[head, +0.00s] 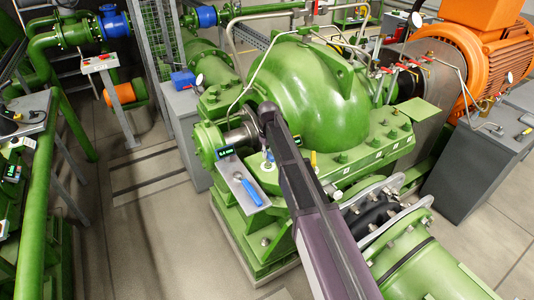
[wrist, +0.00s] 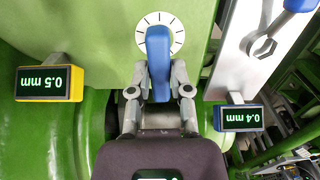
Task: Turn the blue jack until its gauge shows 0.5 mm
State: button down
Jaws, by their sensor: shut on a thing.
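The blue jack (wrist: 158,52) shows as a blue handle in the upper middle of the wrist view, in front of a white dial (wrist: 143,25) with black tick marks. My gripper (wrist: 158,80) is shut on it, one finger on each side. A blue-edged gauge (wrist: 242,118) to the right in the wrist view reads 0.4 mm, its digits upside down. A yellow gauge (wrist: 48,83) on the left reads 0.5 mm. In the head view a gauge (head: 226,153) glows left of my arm, which hides most of the jack there.
A metal plate (head: 233,182) holding a blue-handled wrench (head: 252,193) lies close left of my arm; the wrench also shows in the wrist view (wrist: 264,46). The green pump casing (head: 315,85) rises behind. Open floor (head: 150,215) lies to the left.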

jog(key=shift+s, duration=0.25)
jog(key=c, duration=0.6)
grip_release()
jog(key=shift+r, duration=0.1)
jog(key=shift+o, duration=0.2)
jog(key=shift+w, duration=0.1)
